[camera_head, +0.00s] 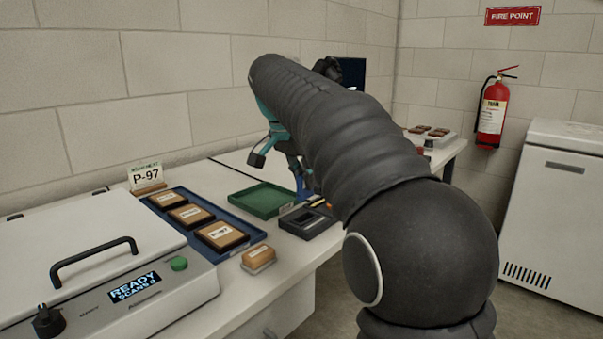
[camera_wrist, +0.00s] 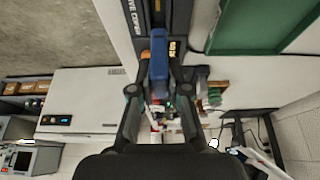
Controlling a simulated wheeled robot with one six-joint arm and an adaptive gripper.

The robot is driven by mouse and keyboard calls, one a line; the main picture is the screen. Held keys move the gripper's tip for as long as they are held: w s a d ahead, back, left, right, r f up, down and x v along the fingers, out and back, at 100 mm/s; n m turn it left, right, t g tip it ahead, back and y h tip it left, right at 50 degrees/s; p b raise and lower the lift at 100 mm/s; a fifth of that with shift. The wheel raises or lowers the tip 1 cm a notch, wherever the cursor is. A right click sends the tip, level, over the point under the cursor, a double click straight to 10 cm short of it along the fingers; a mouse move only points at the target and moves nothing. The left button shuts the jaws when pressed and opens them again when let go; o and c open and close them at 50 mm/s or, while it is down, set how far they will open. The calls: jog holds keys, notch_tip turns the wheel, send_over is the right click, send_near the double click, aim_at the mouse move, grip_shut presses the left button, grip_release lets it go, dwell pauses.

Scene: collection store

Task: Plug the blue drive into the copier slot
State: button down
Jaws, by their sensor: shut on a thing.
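The blue drive (camera_wrist: 159,48) is held between the fingertips of my gripper (camera_wrist: 160,70) in the wrist view. Its far end overlaps the dark drive copier (camera_wrist: 140,12), whose lettering is partly visible. I cannot tell whether the drive's end is inside a slot or just over it. In the head view the dark copier (camera_head: 309,222) sits near the bench's front edge, with a bit of blue (camera_head: 303,184) above its back. My arm hides most of the gripper and part of the copier there.
A green tray (camera_head: 262,199) lies left of the copier; it also shows in the wrist view (camera_wrist: 268,45). A blue tray (camera_head: 220,215) holds several brown labelled cases. A tan block (camera_head: 258,258) and a white scanner (camera_head: 100,270) stand nearer. A fire extinguisher (camera_head: 492,110) hangs behind.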

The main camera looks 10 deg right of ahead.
aim_at(303, 200)
jog(key=shift+f+b, duration=2.4)
jog(key=shift+f, duration=0.35)
jog(key=shift+s, duration=0.15)
jog(key=shift+f, duration=0.55)
jog(key=c, duration=1.4)
grip_release()
jog(key=shift+r, duration=0.1)
jog(key=p+v, duration=0.7)
jog(key=v, duration=0.4)
jog(key=shift+p, duration=0.35)
